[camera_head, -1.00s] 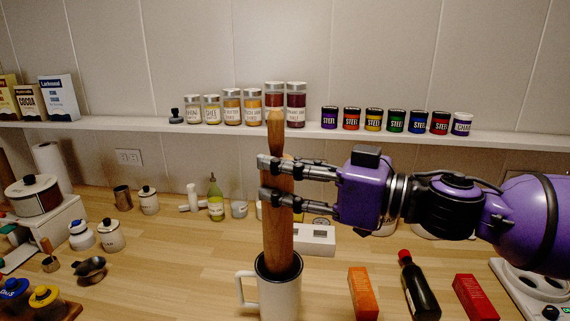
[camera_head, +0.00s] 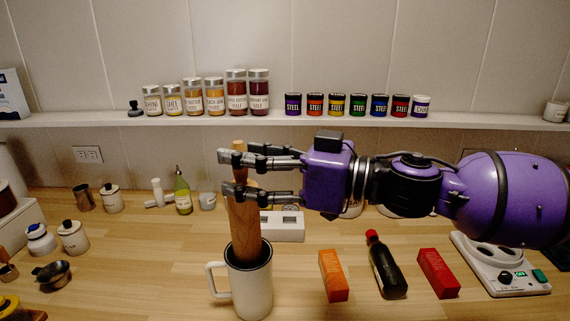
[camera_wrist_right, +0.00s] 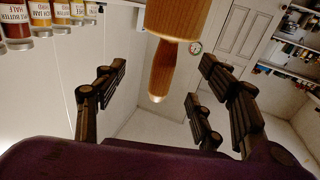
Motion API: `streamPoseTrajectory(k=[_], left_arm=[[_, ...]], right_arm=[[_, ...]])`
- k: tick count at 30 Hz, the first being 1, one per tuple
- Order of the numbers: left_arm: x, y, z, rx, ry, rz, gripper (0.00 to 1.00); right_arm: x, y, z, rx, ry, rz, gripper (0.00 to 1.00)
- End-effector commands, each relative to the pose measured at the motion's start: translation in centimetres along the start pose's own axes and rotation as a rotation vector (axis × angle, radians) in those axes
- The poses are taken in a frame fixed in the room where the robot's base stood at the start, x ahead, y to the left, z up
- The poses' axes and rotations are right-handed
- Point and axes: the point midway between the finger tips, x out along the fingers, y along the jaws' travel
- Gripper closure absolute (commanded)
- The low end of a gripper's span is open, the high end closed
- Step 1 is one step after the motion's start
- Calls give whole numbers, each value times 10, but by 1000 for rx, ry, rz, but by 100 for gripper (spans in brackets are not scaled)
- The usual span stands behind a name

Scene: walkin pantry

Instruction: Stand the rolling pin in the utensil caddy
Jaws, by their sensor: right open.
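The wooden rolling pin (camera_head: 245,228) stands with its lower end inside the utensil caddy, a white mug-like pot with a dark rim and a side handle (camera_head: 250,292). The pin leans slightly to the left in the head view, and the caddy stands upright on the counter. My right gripper (camera_head: 232,172) is open, with its fingers on either side of the pin's upper part. In the right wrist view the pin's handle and body (camera_wrist_right: 163,68) show between the spread fingers (camera_wrist_right: 165,100). The pin's lower end is hidden in the caddy. My left gripper is out of view.
An orange box (camera_head: 333,276), a dark bottle (camera_head: 386,268) and a red box (camera_head: 438,273) lie to the caddy's right. A white appliance (camera_head: 500,265) is farther right. A shelf (camera_head: 330,120) with jars and tins runs behind. The counter left of the caddy has free room.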

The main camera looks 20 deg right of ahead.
Motion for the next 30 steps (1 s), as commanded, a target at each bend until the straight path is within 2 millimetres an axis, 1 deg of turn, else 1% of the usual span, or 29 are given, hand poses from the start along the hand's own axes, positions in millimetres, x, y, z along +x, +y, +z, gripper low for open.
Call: streamPoseTrajectory(k=[23, 30], left_arm=[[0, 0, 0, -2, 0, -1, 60], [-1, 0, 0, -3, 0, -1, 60]], right_arm=[[-58, 0, 1, 0, -3, 1, 36], [-79, 0, 1, 3, -1, 1, 36]])
